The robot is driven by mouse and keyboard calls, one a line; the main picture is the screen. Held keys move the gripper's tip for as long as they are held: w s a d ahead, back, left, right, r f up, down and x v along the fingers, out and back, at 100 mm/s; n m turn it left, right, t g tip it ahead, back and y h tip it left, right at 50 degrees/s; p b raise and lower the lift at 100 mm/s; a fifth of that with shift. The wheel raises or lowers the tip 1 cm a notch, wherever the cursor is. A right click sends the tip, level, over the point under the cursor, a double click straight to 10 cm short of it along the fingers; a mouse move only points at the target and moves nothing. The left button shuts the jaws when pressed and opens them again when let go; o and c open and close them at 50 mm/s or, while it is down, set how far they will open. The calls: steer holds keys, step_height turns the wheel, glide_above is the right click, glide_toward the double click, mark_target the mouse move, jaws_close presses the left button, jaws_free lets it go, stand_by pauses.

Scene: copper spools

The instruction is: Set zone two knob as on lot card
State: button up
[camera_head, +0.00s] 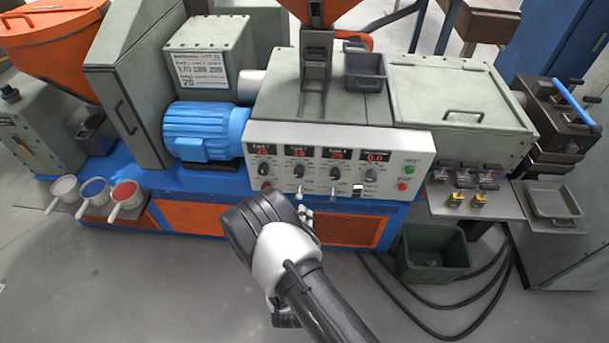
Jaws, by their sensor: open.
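The control panel (317,184) on the machine front has a row of black knobs under red displays. The second knob from the left (298,171), under the second display (297,151), appears to be zone two; its pointer angle is too small to read. The lot card (201,69) is a white sheet on the grey-green box at upper left. Its middle row looks like 170, 190, 200, but the digits are blurred. My gripper (306,214) is just below the panel, apart from the knobs, open and partly hidden by my wrist.
Small switches and a red button (266,185) sit below the knobs. A blue motor (207,132) stands left of the panel. Clamps (465,174) and a shelf are right of it. Pans (125,196) lie at left, a green bin (432,251) on the floor.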

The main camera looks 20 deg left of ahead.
mark_target(299, 175)
steer(key=shift+n, duration=0.3)
steer(key=b+x, duration=0.4)
steer(key=x, duration=1.2)
steer(key=shift+w+a+b, duration=0.15)
steer(key=shift+b, duration=0.2)
steer(key=shift+c, duration=0.2)
steer(key=c, duration=1)
